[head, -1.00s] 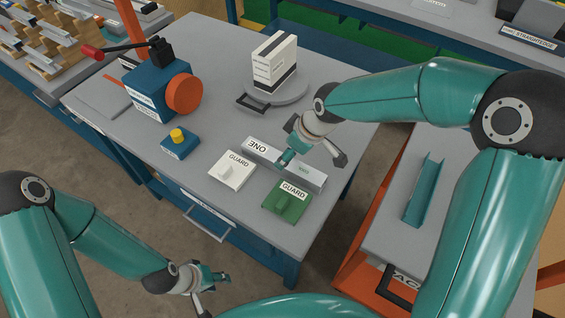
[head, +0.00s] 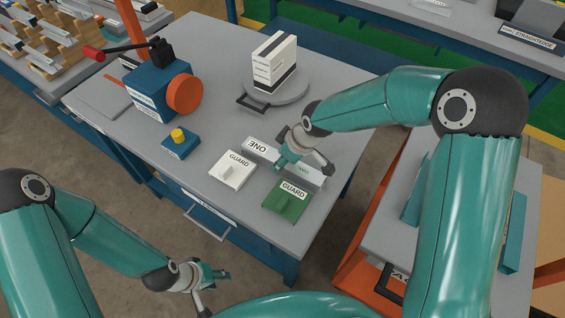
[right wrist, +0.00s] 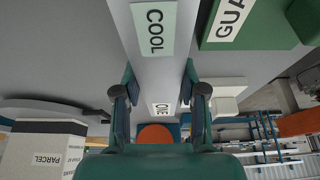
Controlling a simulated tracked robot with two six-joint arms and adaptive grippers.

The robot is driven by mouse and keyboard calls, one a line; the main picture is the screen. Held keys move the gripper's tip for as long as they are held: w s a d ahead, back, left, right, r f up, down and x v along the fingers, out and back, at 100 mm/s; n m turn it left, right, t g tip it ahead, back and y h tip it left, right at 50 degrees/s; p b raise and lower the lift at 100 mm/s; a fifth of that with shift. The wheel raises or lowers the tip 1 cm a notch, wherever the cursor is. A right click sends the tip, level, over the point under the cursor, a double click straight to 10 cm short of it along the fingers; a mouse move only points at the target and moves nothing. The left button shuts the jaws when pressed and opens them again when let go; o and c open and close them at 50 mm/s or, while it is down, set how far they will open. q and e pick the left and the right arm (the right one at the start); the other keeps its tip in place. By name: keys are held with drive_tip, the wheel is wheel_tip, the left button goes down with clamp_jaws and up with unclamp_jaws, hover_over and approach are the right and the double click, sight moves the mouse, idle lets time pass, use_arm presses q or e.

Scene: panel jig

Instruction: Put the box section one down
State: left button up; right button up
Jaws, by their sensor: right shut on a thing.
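The box section one (head: 258,147) is a long grey bar with "ONE" on it, lying level along the front part of the grey bench, behind the guards. In the right wrist view the box section (right wrist: 160,78) runs between the fingers of my right gripper (right wrist: 160,105), with a "COOL" label nearer its far end. My right gripper (head: 290,160) is shut on it and hides its middle in the head view. Whether its underside touches the bench cannot be told. My left gripper (head: 212,280) is low at the front, away from the bench; its finger gap is unclear.
A white guard (head: 232,169) and a green guard (head: 287,202) sit close in front of the section. A parcel (head: 274,62) stands on a round plate behind. A blue fixture (head: 155,90) and a yellow-button box (head: 181,144) are to the left. A cart (head: 378,228) stands right.

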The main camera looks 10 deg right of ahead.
clamp_jaws()
drive_tip(key=shift+r, duration=0.1)
